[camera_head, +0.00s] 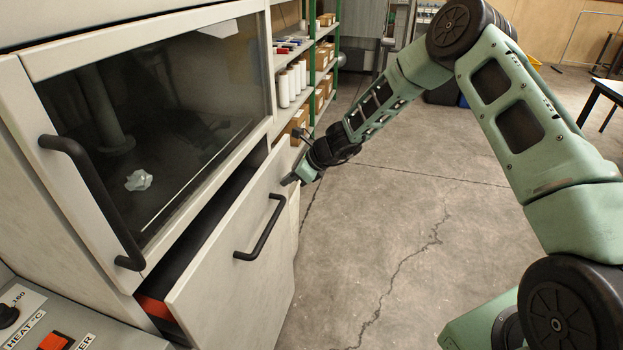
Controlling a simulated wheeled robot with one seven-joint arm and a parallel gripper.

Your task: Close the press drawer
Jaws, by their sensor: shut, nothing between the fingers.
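The press drawer (236,275) stands partly open below the press window, its pale front panel pulled out from the cabinet. A dark gap and a red strip (155,308) show behind the panel. Its black handle (262,230) is on the front. My gripper (290,181) is shut and empty at the upper far corner of the drawer front. It looks close to or against that corner; I cannot tell whether it touches. My green arm reaches in from the right.
The press window (190,90) above has a black handle (90,200) and a pale crumpled piece (139,180) behind the glass. A control panel (50,325) is at lower left. Shelves (305,75) with rolls and boxes stand beyond. The concrete floor (390,250) to the right is clear.

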